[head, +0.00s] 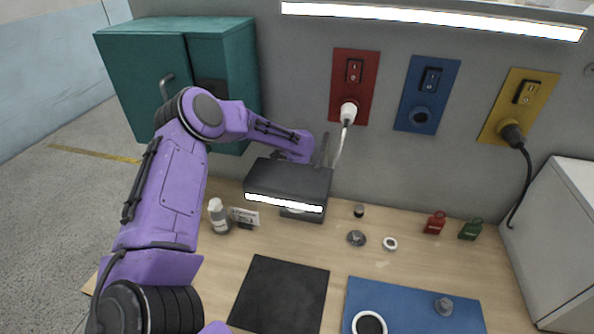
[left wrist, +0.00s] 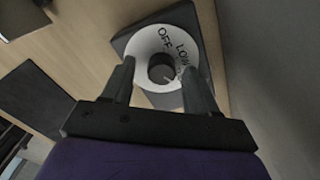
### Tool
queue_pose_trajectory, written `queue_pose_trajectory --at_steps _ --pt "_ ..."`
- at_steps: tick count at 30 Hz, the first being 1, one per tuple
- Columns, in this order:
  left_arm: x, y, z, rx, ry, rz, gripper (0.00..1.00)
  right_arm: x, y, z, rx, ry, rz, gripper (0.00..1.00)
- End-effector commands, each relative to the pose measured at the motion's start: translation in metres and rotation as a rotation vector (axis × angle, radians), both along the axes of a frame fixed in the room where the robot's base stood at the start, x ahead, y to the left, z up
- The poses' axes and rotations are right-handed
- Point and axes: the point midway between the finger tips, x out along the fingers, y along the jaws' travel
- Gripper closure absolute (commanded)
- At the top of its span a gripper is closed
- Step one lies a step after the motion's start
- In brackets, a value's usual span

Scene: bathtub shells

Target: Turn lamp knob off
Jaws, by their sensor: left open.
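The desk lamp (head: 288,180) stands at the back of the table in the head view, its dark head showing a bright white strip. In the left wrist view the dark round lamp knob (left wrist: 161,69) sits in a white dial ring (left wrist: 148,46) marked OFF and LOW. My left gripper (left wrist: 158,66) is open, with one finger on each side of the knob; I cannot tell whether they touch it. In the head view my left arm reaches behind the lamp head, which hides the knob. My right gripper is not in view.
A white bottle (head: 218,216) stands left of the lamp. A teal cabinet (head: 222,60) is behind my arm. A white plug (head: 348,112) with a cord is in the red wall panel (head: 342,88). A black mat (head: 282,292) and a blue mat (head: 415,312) lie in front.

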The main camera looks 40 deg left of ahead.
Motion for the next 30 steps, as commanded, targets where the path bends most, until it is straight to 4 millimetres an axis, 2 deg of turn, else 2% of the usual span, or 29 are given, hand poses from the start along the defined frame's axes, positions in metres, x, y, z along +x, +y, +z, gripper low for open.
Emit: queue_pose_trajectory --at_steps 1,6,19,30 --pt "-0.0002 0.0 -0.0001 0.0 0.0 0.0 0.41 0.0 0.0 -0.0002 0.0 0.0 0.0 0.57" --pt "-0.0005 0.0003 0.0001 0.0 0.0 0.001 0.97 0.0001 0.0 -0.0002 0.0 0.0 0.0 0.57" --pt "-0.0006 0.0009 0.0006 0.0 0.0 0.072 0.97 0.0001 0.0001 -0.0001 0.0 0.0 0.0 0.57" --pt "-0.0005 0.0012 0.0006 0.002 0.001 0.365 0.97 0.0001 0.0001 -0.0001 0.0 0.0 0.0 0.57"
